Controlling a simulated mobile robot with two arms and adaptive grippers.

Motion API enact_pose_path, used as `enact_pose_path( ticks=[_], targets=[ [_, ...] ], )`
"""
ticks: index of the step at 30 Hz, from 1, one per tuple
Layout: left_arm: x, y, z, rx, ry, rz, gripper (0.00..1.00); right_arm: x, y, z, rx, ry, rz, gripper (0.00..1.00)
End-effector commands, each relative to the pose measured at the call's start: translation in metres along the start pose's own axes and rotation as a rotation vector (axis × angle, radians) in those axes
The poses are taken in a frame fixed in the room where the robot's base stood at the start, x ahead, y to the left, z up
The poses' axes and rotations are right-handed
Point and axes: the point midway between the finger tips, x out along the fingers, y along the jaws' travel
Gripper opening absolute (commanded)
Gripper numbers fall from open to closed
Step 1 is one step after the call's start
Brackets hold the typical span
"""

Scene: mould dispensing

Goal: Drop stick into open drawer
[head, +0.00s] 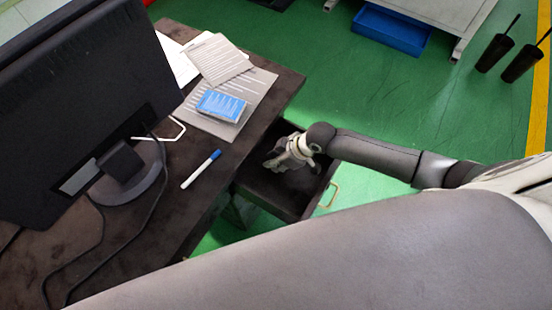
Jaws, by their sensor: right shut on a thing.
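The open drawer (318,203) is pulled out from the desk's right side, with a brass-coloured handle on its front. My right gripper (273,161) is over the drawer, near the desk edge, its fingers pointing left. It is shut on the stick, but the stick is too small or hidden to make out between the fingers. The visible drawer inside looks dark, and part of it is hidden under the gripper and arm. My left gripper is not in view.
The dark desk (222,192) carries a monitor (85,95), a blue-capped white marker (200,169), a blue card box (221,106) and several papers (214,58). A blue bin (390,30) stands under a far table. The green floor right of the desk is mostly clear.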

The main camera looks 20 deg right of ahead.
Motion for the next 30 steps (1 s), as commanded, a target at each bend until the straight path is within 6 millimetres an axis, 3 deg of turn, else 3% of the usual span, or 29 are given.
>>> enact_pose_path(
  ticks=[4,5,6,11,23,30],
  targets=[
    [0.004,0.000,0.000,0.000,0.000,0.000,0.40,0.005,0.000,0.003,0.000,0.000,0.000,0.10],
    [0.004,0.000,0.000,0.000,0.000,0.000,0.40,0.005,0.000,0.003,0.000,0.000,0.000,0.22],
    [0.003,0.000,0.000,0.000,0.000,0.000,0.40,0.004,0.000,0.003,0.000,0.000,0.000,0.27],
    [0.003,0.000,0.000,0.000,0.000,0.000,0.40,0.004,0.000,0.002,0.000,0.000,0.000,0.46],
    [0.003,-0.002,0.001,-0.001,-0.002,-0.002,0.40,-0.002,0.001,0.003,0.001,-0.001,0.001,0.46],
    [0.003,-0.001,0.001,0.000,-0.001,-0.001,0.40,-0.037,0.001,0.003,-0.002,-0.001,0.003,0.46]
  ],
)
